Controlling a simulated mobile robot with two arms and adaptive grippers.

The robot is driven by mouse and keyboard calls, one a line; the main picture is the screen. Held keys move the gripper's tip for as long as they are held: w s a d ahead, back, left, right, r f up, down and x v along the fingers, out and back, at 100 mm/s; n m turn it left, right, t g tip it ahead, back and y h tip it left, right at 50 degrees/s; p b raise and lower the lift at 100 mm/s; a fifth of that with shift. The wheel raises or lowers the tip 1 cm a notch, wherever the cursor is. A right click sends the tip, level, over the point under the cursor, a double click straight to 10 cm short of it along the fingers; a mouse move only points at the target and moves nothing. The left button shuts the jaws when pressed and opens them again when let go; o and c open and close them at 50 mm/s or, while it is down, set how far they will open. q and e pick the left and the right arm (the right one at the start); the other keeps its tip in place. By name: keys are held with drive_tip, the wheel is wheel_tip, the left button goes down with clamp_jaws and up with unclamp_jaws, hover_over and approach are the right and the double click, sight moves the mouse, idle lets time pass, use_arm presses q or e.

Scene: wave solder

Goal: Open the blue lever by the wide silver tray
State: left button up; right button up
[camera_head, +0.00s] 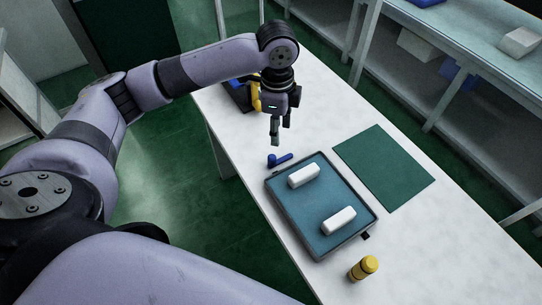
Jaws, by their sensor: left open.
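My right gripper does not show.
A dark green mat (384,167) lies right of the tray. A yellow cylinder (363,268) stands near the tray's front. Shelving (456,65) with boxes runs along the right.

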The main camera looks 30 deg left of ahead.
sight(271, 156)
use_arm(q)
drive_tip(key=f, duration=0.5)
drive_tip(key=a+f+p, duration=0.1)
drive_tip(key=f, duration=0.4)
drive_tip(key=a+f, duration=0.1)
drive_tip(key=f, duration=0.4)
drive_tip(key=shift+w+a, duration=0.15)
drive_tip(key=shift+w, duration=0.2)
clamp_jaws()
idle(0.6)
